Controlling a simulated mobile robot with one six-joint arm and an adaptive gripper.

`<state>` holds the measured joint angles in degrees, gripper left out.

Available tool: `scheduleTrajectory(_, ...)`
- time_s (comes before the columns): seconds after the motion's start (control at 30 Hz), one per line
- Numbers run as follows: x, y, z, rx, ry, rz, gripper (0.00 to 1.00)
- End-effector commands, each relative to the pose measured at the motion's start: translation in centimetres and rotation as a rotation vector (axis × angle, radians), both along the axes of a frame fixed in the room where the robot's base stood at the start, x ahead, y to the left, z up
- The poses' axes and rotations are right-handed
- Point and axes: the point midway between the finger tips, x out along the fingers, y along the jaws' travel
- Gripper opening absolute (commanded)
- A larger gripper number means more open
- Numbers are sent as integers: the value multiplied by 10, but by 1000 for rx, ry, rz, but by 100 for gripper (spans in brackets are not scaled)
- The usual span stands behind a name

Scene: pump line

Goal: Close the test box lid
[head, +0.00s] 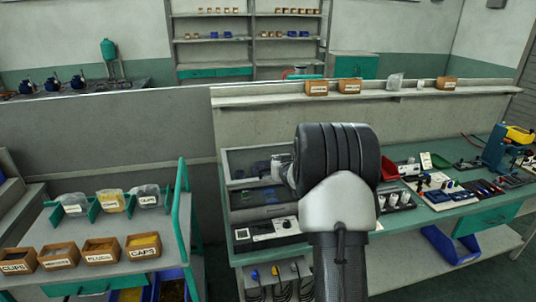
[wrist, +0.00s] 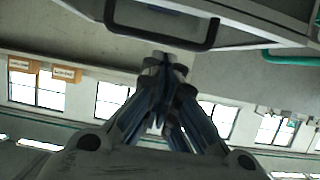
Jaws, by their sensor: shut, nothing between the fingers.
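The test box (head: 268,229) stands on the bench left of centre in the head view, with a panel at its front. Its lid (head: 233,154) appears raised behind the dark interior, a grey frame around a clear window. My arm hides the right part of the box and lid. In the wrist view a black U-shaped handle (wrist: 160,46) on a pale panel crosses the top. My gripper (wrist: 168,62) is shut and empty, its fingertips just below the handle in the picture; I cannot tell whether they touch it. In the head view my wrist mostly hides the gripper.
The green bench (head: 480,212) holds instruments and a red bin (head: 390,170) right of my arm. A ledge behind carries small labelled boxes (head: 317,88). A green-framed rack (head: 184,215) with labelled bins stands at left. Cables and sockets (head: 277,273) are below the test box.

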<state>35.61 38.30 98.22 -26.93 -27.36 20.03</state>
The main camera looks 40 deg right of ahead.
Motion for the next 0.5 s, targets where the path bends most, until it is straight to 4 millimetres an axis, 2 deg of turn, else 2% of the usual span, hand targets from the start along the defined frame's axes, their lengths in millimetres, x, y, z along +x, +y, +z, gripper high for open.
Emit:
scheduleTrajectory(0.03,-3,-2,-13,2,3,-4,0)
scheduleTrajectory(0.13,-5,-2,-23,2,4,-4,0)
scheduleTrajectory(0.5,-8,0,-30,2,4,-4,0)
